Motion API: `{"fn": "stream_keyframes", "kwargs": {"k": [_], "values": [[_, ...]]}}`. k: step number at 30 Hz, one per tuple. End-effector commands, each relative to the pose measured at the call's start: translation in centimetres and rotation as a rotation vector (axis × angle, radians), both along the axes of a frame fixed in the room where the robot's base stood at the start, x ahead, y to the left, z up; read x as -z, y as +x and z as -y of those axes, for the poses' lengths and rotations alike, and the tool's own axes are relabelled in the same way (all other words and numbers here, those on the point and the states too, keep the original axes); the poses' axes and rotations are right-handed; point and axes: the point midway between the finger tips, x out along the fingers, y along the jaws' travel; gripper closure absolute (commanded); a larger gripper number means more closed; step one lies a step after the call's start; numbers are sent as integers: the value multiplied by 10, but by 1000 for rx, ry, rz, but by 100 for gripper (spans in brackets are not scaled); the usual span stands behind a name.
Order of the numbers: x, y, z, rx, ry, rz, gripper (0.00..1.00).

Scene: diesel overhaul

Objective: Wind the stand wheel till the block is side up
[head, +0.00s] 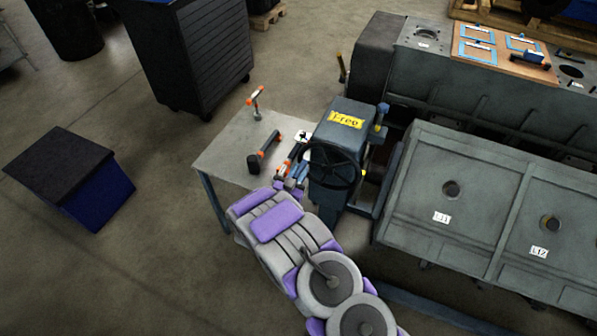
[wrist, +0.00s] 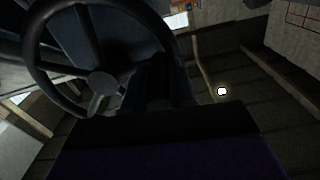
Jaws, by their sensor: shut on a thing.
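The stand wheel (head: 335,168) is a black spoked handwheel on the front of the grey stand gearbox (head: 345,118), which bears a yellow tag that seems to read "Free". In the wrist view the wheel (wrist: 103,83) fills the left side. My gripper (head: 293,174) is at the wheel's left edge in the head view. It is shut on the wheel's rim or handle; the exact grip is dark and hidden. The grey block (head: 490,190) is to the right of the gearbox. A broad face with round holes and white labels shows, tilted toward the camera.
A small grey table (head: 228,158) with orange-ended tools stands left of the gearbox. A dark tool cabinet (head: 190,55) and a blue bin (head: 100,197) are farther left. Another long grey engine part (head: 470,95) lies behind the block. Floor at the lower left is clear.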

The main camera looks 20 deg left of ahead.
Motion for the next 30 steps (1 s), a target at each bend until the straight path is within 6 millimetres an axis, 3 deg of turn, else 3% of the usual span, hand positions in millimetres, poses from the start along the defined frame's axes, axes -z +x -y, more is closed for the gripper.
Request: {"fn": "stream_keyframes", "kwargs": {"k": [11,30], "values": [[12,0,2,1,-142,-16,100],[60,-3,28,-2,-743,-68,100]]}}
